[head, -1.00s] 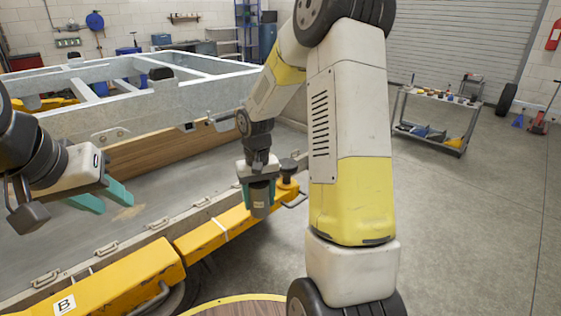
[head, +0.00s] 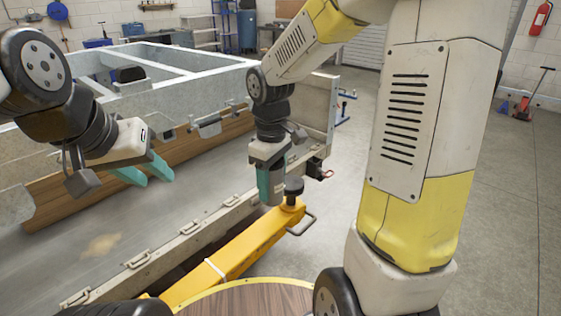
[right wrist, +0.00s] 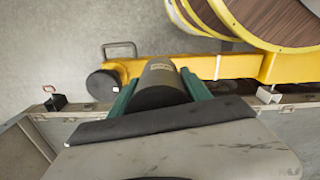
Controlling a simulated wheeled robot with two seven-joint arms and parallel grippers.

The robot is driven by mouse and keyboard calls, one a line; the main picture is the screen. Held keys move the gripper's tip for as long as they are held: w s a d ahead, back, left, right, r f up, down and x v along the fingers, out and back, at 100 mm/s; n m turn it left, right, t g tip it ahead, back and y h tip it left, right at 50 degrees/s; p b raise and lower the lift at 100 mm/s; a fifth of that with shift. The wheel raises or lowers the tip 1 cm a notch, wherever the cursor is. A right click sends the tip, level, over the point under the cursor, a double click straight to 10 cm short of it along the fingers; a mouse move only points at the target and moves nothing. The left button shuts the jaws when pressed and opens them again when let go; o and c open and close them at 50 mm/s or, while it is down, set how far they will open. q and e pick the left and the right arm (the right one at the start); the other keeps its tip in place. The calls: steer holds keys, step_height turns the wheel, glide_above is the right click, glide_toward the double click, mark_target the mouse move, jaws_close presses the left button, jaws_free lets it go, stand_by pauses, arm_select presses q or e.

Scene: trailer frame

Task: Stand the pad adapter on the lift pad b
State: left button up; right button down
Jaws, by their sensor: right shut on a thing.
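The pad adapter is a dark grey cylinder (head: 276,187) with a small label; it also shows in the right wrist view (right wrist: 160,84). My right gripper (head: 268,184) is shut on it, with teal fingers on either side, and holds it upright. A round dark lift pad (head: 294,184) sits at the end of a yellow lift arm (head: 250,240), just right of the adapter in the head view. The pad also shows in the right wrist view (right wrist: 103,83), left of the adapter and apart from it in the picture. My left gripper (head: 146,171) is open and empty, over the trailer.
The trailer side rail (head: 185,240) with latches runs beside the yellow arm. The grey trailer frame (head: 150,75) is behind. A bent handle (head: 301,224) sticks out by the pad. A round wood-topped, yellow-rimmed thing (head: 250,300) is at the bottom.

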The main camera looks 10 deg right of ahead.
steer(key=w+d, duration=0.2)
steer(key=w, duration=0.2)
steer(key=w+d+f, duration=0.1)
steer(key=w+d, duration=0.2)
steer(key=w, duration=0.1)
steer(key=w+d, duration=0.2)
steer(key=w, duration=0.3)
steer(key=shift+d+f, duration=0.2)
steer(key=shift+d, duration=0.2)
steer(key=shift+f, duration=1.75)
steer(key=shift+f, duration=0.15)
steer(key=shift+c, duration=2.4)
jaws_free()
